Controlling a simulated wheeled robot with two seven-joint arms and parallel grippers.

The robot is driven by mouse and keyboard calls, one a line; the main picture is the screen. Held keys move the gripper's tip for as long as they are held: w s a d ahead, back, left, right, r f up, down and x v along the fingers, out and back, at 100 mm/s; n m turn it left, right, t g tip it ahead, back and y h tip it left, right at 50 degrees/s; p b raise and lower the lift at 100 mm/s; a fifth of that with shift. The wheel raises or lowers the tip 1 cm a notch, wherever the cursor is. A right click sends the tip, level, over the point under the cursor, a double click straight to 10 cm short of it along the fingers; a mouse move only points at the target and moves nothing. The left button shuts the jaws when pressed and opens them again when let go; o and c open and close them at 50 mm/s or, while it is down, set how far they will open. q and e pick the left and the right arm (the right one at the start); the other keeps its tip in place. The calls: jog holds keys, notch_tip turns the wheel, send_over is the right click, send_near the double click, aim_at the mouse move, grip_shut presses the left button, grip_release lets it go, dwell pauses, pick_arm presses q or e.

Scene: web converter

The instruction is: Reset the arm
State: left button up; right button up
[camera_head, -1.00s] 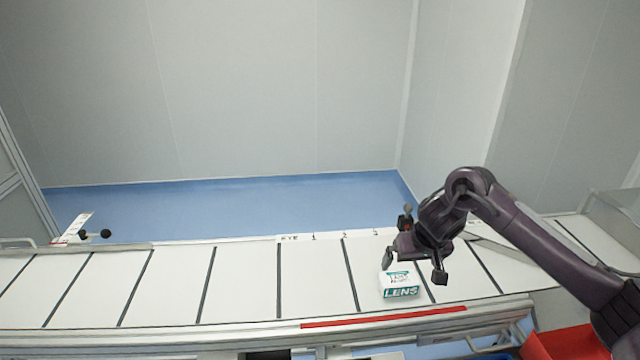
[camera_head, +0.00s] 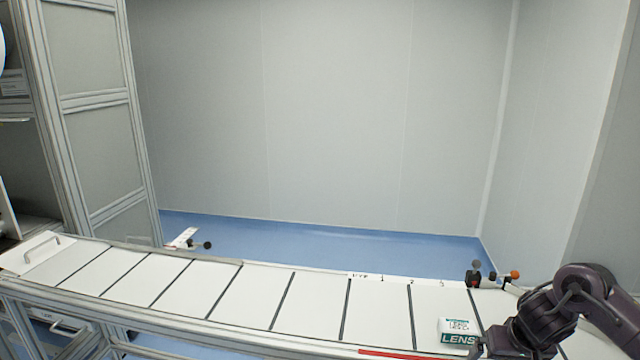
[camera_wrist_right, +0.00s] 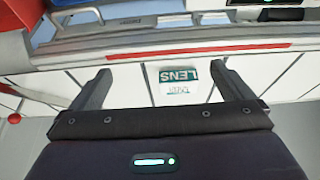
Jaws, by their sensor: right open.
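My right arm comes in at the lower right of the head view, with its gripper (camera_head: 492,350) low beside the lens box, partly cut off by the bottom edge. In the right wrist view the gripper (camera_wrist_right: 162,84) is open, its two fingers wide apart with nothing between the tips that it grips. A white and green box marked LENS (camera_head: 459,331) lies on the white conveyor; it also shows in the wrist view (camera_wrist_right: 176,80), beyond the gap between the fingers and apart from them. My left gripper is not in view.
The white conveyor (camera_head: 250,295) with dark dividers runs across the front, mostly clear. A red strip (camera_head: 400,354) marks its near edge. Knobs (camera_head: 476,275) stand at its far edge by my right arm. A metal-framed cabinet (camera_head: 95,110) stands at left.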

jog(key=w+a+f+n+t+y, duration=0.1)
jog(key=a+f+n, duration=0.25)
jog(key=a, duration=0.45)
jog(key=s+a+f+n+t+y, duration=0.1)
jog(key=s+a, duration=0.4)
jog(key=a, duration=0.4)
jog(key=s+a+f+n+t, duration=0.15)
jog(key=s+a, duration=0.25)
jog(key=a, duration=0.4)
jog(key=s+d+m+g, duration=0.2)
jog(key=s+d+g, duration=0.25)
jog(key=s, duration=1.05)
notch_tip(320, 180, down, 29)
jog(key=s+d+f+g, duration=0.1)
jog(key=s+d+f, duration=0.1)
jog(key=s+f, duration=0.8)
jog(key=s+d+f+n+g+h, duration=0.1)
jog(key=s+d+f, duration=0.1)
jog(key=s+f, duration=0.8)
jog(key=shift+s+f+b, duration=0.3)
jog(key=shift+s, duration=0.15)
